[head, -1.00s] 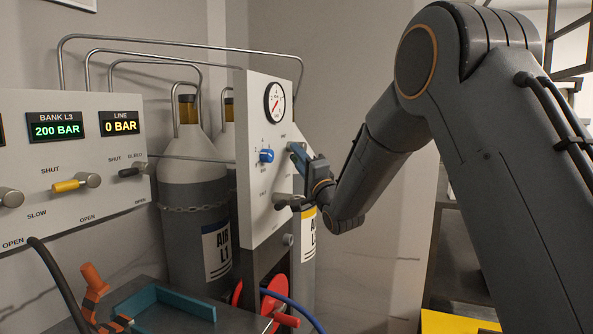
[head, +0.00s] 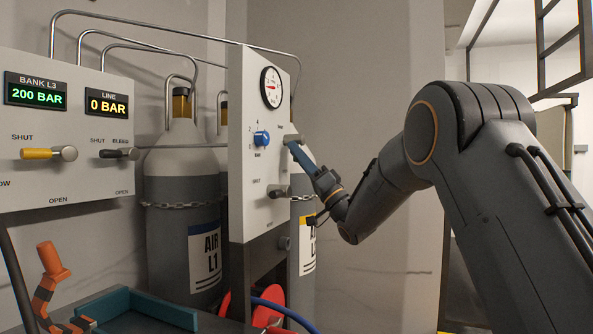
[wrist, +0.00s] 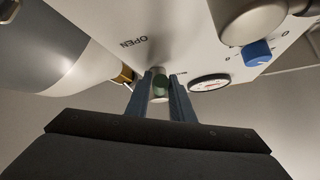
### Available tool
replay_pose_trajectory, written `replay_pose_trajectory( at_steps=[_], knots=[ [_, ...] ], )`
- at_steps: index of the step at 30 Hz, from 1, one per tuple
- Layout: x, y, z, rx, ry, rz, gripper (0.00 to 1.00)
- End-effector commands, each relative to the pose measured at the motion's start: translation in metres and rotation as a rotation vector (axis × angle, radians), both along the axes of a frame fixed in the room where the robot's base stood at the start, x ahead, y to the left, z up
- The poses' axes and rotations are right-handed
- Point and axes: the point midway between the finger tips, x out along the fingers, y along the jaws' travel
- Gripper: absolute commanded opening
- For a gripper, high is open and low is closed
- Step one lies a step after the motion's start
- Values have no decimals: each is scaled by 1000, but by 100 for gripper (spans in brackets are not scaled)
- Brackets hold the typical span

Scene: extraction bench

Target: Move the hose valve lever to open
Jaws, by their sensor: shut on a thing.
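In the head view my gripper (head: 298,150) reaches up and left to the right edge of the upright white panel (head: 247,110), below the round gauge (head: 271,87). There my fingers hide most of the lever, and the lettering beside it is too small to read. The word OPEN stands on the panel left of my fingers in the wrist view.
A left panel (head: 70,120) reads bank 200 BAR, line 0 BAR. A chained gas cylinder (head: 185,180) stands behind. Room right of the panel holds my arm.

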Motion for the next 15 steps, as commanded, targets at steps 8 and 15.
replay_pose_trajectory(
  at_steps=[8,15],
  knots=[
    [7,-3,-2,-73,-219,3,0],
    [12,-4,-2,-122,-353,4,0]
  ],
)
